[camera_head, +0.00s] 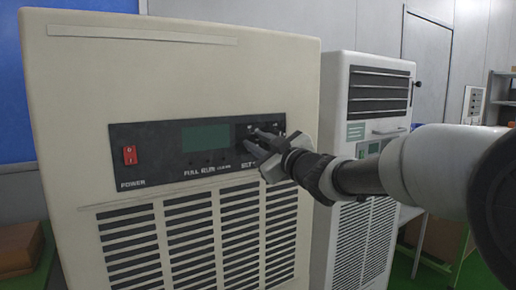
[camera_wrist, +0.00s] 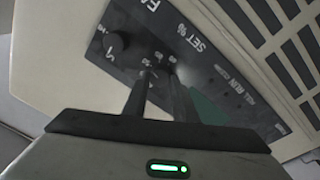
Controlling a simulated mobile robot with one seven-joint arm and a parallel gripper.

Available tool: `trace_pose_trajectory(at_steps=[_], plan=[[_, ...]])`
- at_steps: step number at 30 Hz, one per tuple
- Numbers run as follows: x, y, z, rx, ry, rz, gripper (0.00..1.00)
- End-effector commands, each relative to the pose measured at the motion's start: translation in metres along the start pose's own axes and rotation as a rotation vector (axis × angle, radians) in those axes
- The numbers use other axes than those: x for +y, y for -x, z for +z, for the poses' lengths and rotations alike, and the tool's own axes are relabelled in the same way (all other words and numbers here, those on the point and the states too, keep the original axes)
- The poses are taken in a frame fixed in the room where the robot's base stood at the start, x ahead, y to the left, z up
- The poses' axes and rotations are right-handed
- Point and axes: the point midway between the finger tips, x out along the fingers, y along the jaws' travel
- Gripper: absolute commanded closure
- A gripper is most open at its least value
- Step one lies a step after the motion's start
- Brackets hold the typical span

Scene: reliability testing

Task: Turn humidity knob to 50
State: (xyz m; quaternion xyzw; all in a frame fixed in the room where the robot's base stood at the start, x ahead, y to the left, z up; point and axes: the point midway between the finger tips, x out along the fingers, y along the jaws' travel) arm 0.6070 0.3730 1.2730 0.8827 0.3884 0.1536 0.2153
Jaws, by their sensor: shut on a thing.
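The beige machine has a dark control panel (camera_head: 158,161) on its front. My gripper (camera_head: 261,141) reaches in from the right to the right end of this panel. In the wrist view, my gripper's fingers (camera_wrist: 161,76) are closed around the knob beside the "SET %" lettering. The fingers hide most of that knob, and I cannot read its pointer position. A second black knob (camera_wrist: 113,44) is left of the fingers in the wrist view, apart from them. The green display (camera_head: 206,137) shows no readable number.
A red power switch (camera_head: 129,155) is at the panel's left end. Vent slats (camera_head: 190,240) lie below the panel. A white machine (camera_head: 377,85) stands close on the right, behind my arm. A brown box (camera_head: 20,247) is at lower left.

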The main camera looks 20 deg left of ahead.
Motion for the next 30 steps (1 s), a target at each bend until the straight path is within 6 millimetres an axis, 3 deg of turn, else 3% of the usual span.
trace_pose_trajectory(at_steps=[20, 21, 24, 30], plan=[[0.0004, -0.0001, -0.0001, 0.004, 0.067, -0.005, 0.97], [0.0004, -0.0001, -0.0001, 0.004, 0.067, -0.005, 0.73], [0.0004, -0.0001, -0.0001, 0.004, 0.067, -0.005, 0.57], [0.0002, -0.0001, 0.0000, 0.004, 0.066, -0.006, 0.56]])
